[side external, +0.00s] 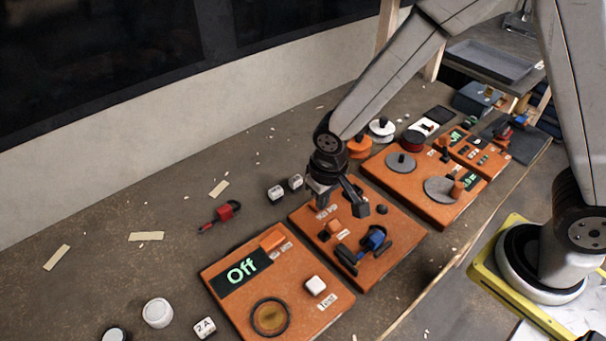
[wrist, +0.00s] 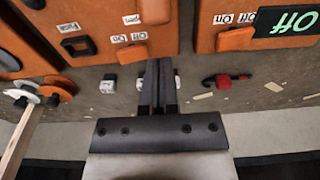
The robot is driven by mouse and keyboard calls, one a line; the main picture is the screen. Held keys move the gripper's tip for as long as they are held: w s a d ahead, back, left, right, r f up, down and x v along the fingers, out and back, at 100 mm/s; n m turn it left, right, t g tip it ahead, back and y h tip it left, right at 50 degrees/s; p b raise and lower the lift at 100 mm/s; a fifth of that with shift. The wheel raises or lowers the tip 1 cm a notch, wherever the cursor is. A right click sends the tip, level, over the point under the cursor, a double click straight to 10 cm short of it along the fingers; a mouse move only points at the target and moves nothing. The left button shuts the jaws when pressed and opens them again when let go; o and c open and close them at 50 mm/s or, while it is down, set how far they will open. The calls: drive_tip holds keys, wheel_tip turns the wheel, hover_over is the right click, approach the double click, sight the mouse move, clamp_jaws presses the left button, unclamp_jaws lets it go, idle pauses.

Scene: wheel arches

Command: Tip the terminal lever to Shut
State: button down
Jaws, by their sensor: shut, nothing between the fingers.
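My gripper (side external: 360,207) is over the middle orange panel (side external: 408,232) in the side view, its dark fingers pointing down. In the wrist view my gripper (wrist: 159,64) is shut, its fingers side by side and empty. A blue-and-black lever-like part (side external: 375,240) sits on this panel, in front of the fingers and apart from them. Small orange blocks with white labels are also on the panel; one orange block (wrist: 153,10) beside an "Open" label (wrist: 131,19) shows in the wrist view. I cannot read a Shut label or tell for sure which part is the terminal lever.
A front panel (side external: 318,310) carries a display (side external: 241,270) reading "Off", a white button (side external: 316,285) and a round dial (side external: 270,318). Another panel with grey discs (side external: 401,161) stands behind. A red-and-black part (side external: 222,213) and white cubes lie on the table. The table at left is mostly clear.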

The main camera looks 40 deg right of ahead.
sight(335, 222)
drive_tip(key=s+r, duration=0.3)
drive_tip(key=r, duration=0.5)
drive_tip(key=shift+s+r, duration=0.35)
drive_tip(key=shift+s, duration=0.05)
idle(0.3)
drive_tip(key=shift+d, duration=0.1)
idle(0.3)
drive_tip(key=s+d+f+t, duration=0.1)
drive_tip(key=s+d, duration=0.2)
drive_tip(key=d, duration=0.9)
drive_tip(key=shift+s+d+f+t, duration=0.2)
drive_tip(key=shift+s+d+t, duration=0.1)
drive_tip(key=shift+s, duration=0.1)
